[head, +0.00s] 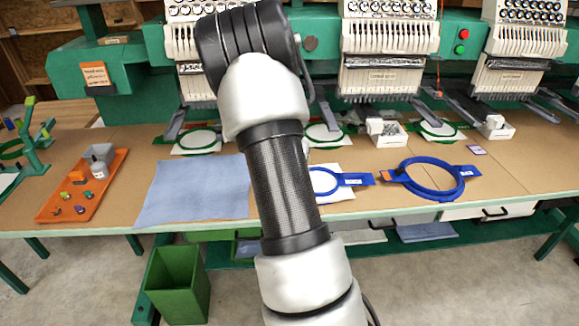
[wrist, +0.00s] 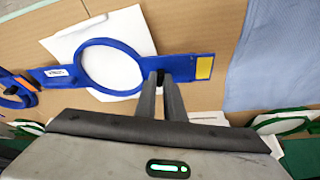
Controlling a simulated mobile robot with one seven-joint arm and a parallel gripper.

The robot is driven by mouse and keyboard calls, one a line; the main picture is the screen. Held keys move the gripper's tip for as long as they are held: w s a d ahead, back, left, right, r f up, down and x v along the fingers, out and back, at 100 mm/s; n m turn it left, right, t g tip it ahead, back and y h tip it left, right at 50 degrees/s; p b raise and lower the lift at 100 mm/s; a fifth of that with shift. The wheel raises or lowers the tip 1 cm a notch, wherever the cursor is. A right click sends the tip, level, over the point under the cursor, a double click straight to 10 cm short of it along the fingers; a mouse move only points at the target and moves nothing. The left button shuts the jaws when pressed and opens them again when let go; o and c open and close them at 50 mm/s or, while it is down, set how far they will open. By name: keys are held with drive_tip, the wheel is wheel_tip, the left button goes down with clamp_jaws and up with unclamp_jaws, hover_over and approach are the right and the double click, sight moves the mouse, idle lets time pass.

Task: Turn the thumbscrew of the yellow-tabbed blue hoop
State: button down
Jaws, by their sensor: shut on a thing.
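The yellow-tabbed blue hoop (wrist: 143,58) lies on a white sheet in the wrist view, its yellow tab (wrist: 204,68) on the right arm of its bracket. In the head view its labelled bracket arm (head: 356,180) shows, while my arm hides the tab side. My gripper (wrist: 163,77) is at the hoop's edge between ring and yellow tab, its fingers close together on the small dark thumbscrew (wrist: 160,73). The fingers cover most of the screw, so its angle cannot be told. My gripper is hidden behind my arm in the head view.
A larger blue hoop with an orange tab (head: 459,190) lies to the right. A light blue cloth (head: 195,188) and an orange tray (head: 53,205) lie to the left. Embroidery machines (head: 385,60) with green hoops stand along the back. A green bin (head: 178,285) stands on the floor.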

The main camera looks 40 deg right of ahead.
drive_tip(key=m, duration=0.1)
drive_tip(key=m+p, duration=0.1)
drive_tip(key=m+g+p, duration=0.1)
drive_tip(key=shift+w+a+r+m+h, duration=0.15)
drive_tip(key=shift+w+m+h, duration=0.1)
drive_tip(key=shift+m+h, duration=0.15)
drive_tip(key=m+g+p, duration=0.1)
drive_tip(key=m, duration=0.2)
drive_tip(key=shift+w, duration=0.15)
drive_tip(key=shift+w+f+m+g+p, duration=0.15)
drive_tip(key=shift+m+g, duration=0.45)
drive_tip(key=shift+m, duration=0.75)
drive_tip(key=shift+f+m+g+p, duration=0.1)
drive_tip(key=shift+m+g+p, duration=0.15)
drive_tip(key=shift+m+g, duration=0.75)
drive_tip(key=shift+m+t, duration=0.3)
drive_tip(key=shift+m, duration=0.45)
drive_tip(key=c, duration=1.8)
unclamp_jaws()
drive_tip(key=shift+c, duration=0.2)
drive_tip(key=shift+w+r, duration=0.1)
drive_tip(key=shift+r, duration=0.05)
drive_tip(key=p+v, duration=0.1)
drive_tip(key=v, duration=1.6)
